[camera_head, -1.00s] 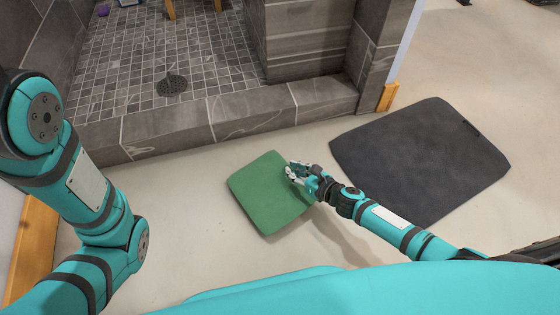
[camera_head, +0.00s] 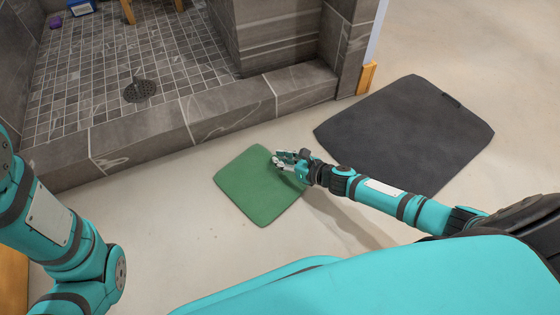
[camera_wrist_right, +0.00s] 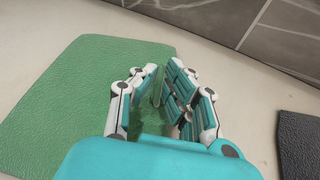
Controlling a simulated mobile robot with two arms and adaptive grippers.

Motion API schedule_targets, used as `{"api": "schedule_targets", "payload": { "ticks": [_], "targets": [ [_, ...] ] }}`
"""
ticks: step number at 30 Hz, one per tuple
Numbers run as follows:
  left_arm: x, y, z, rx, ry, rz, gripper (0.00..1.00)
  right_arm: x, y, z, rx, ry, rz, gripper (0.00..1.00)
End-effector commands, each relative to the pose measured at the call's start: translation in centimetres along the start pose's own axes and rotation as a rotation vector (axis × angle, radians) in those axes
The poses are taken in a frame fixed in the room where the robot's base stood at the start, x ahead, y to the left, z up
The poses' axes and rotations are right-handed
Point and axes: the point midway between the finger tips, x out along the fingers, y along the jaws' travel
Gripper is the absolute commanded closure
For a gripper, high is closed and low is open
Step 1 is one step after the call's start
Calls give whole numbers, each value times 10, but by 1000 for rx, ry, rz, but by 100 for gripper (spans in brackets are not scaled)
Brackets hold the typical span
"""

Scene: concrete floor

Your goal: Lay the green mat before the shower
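The green mat (camera_head: 258,190) lies askew in front of the shower's tiled curb (camera_head: 200,118), with a strip of bare floor between them in the head view. My right gripper (camera_head: 283,158) is at the mat's right corner. In the right wrist view, its fingers (camera_wrist_right: 158,88) are closed around a thin raised fold of green, and the rest of the mat (camera_wrist_right: 75,95) spreads out to the left. Whether the whole mat rests flat on the floor is hard to tell. My left arm shows at the left edge; its gripper is out of view.
A dark grey mat (camera_head: 405,130) lies on the floor to the right. The shower has a mosaic floor with a drain (camera_head: 140,90), stool legs and a blue box (camera_head: 82,8) at the back. Bare concrete (camera_head: 180,225) surrounds the green mat.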

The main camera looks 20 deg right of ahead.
Motion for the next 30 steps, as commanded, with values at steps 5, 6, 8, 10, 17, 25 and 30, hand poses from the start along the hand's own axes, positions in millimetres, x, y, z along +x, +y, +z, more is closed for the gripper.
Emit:
{"api": "schedule_targets", "payload": {
  "ticks": [5, 6, 8, 10, 17, 25, 30],
  "targets": [
    [0, 0, 0, -1, 0, -1, 33, 0, 0, 0, 0, 0, 0, 69],
    [0, 0, 0, -1, 0, -2, 33, 0, 0, 0, 0, 0, 0, 69],
    [0, 0, 0, -1, 0, -3, 33, 0, 0, 0, 0, 0, 0, 69],
    [0, 0, 0, -1, 1, -4, 33, 0, 0, 0, 0, 0, 0, 69],
    [10, -3, 4, -2, 0, -5, 33, -14, 1, 2, 2, 2, 0, 69],
    [42, -9, 16, -1, -1, -5, 33, -70, 2, 4, 3, 3, 0, 69],
    [55, -12, 20, -1, -1, -5, 33, -101, 2, 3, 3, 2, 0, 69]
  ]
}}
